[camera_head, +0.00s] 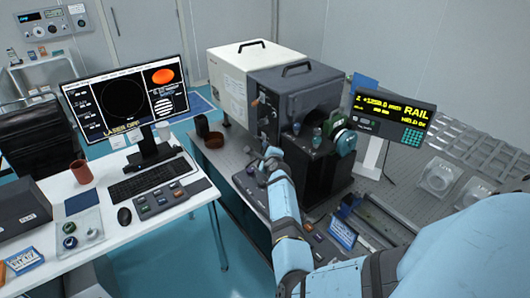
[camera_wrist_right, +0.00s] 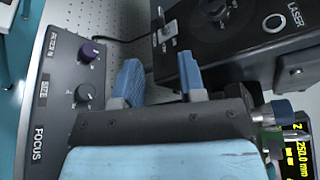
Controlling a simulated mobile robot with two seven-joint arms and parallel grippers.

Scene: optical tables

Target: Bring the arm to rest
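My right arm (camera_head: 285,215), light blue with dark joints, reaches in from the lower right of the head view. Its gripper (camera_head: 270,158) is over the optical table, in front of the dark laser unit (camera_head: 262,115). In the right wrist view the gripper (camera_wrist_right: 162,84) has its two blue-padded fingers apart, with nothing between them. My left gripper is not in view.
A white desk (camera_head: 190,195) with a monitor (camera_head: 125,100), keyboard (camera_head: 150,178) and brown cup (camera_head: 81,172) stands left, across a floor gap. A rail display (camera_head: 392,110) stands right of the laser unit.

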